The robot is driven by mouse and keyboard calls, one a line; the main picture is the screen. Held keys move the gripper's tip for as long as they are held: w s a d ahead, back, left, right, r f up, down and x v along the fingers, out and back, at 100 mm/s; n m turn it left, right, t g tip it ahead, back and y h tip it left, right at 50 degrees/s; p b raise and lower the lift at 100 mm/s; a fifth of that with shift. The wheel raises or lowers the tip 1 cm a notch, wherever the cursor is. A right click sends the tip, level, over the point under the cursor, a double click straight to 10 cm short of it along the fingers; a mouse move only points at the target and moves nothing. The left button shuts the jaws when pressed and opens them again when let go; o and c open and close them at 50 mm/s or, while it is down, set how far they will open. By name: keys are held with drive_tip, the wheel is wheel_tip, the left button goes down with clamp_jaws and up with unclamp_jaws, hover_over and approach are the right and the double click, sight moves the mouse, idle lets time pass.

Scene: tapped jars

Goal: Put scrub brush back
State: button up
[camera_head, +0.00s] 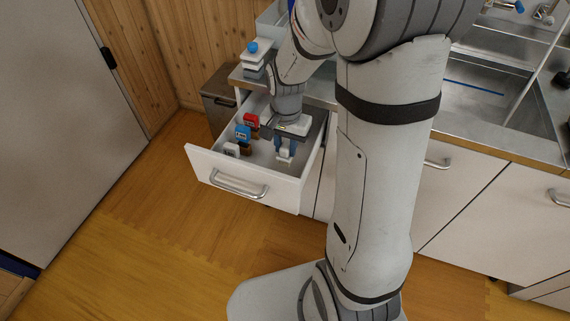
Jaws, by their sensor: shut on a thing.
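My gripper (286,149) points down inside the open drawer (227,173), near its right side. Its blue-sided fingers are shut on a small pale thing (285,157), which appears to be the scrub brush. The fingers cover much of it, so its full shape is hidden. I cannot tell whether it touches the drawer floor. To its left in the drawer stand a red-topped item (251,121), a blue-topped item (243,133) and a white-topped item (232,150), with brown parts below.
A white item with a blue knob (252,48) stands on the counter behind the drawer. A steel sink (480,108) is at the right. My arm hides the counter's middle. The wooden floor (170,220) before the drawer is clear.

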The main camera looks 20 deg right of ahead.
sight(284, 161)
drive_tip(key=shift+a+f+b, duration=0.15)
drive_tip(key=shift+f+b, duration=0.05)
drive_tip(key=shift+f, duration=1.3)
drive_tip(key=shift+a+f+b, duration=0.1)
drive_tip(key=shift+f+b, duration=0.1)
drive_tip(key=shift+f, duration=1.3)
drive_tip(key=shift+f, duration=0.15)
drive_tip(key=o, duration=0.9)
